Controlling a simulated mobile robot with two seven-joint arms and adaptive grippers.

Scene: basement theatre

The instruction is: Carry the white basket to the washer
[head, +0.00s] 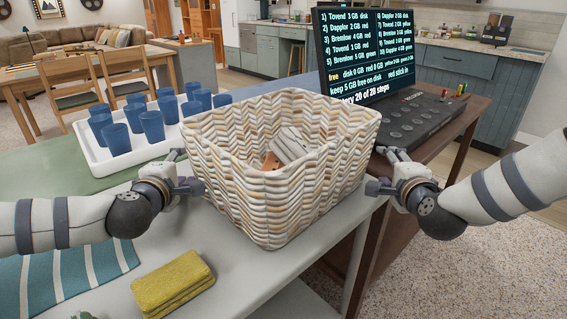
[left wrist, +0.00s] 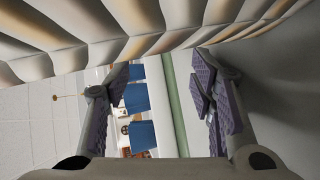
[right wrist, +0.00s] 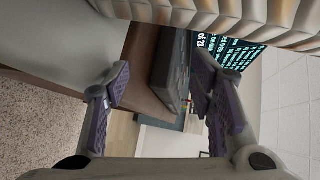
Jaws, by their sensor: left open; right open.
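The white woven basket (head: 275,190) stands on the near end of a light grey table in the middle of the head view. Folded grey cloth (head: 292,145) and an orange-brown item (head: 271,161) lie inside it. My left gripper (head: 188,168) is open beside the basket's left side. My right gripper (head: 380,170) is open beside its right side. The basket's wall also shows across the top of the left wrist view (left wrist: 130,25) and the right wrist view (right wrist: 200,12); nothing is between either pair of fingers. I see no washer.
A white tray (head: 92,158) with several blue cups (head: 151,127) is behind-left of the basket. A yellow folded cloth (head: 172,284) and a striped blue cloth (head: 70,278) lie in front-left. A screen (head: 362,55) and dark console (head: 425,118) stand on a brown table at right.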

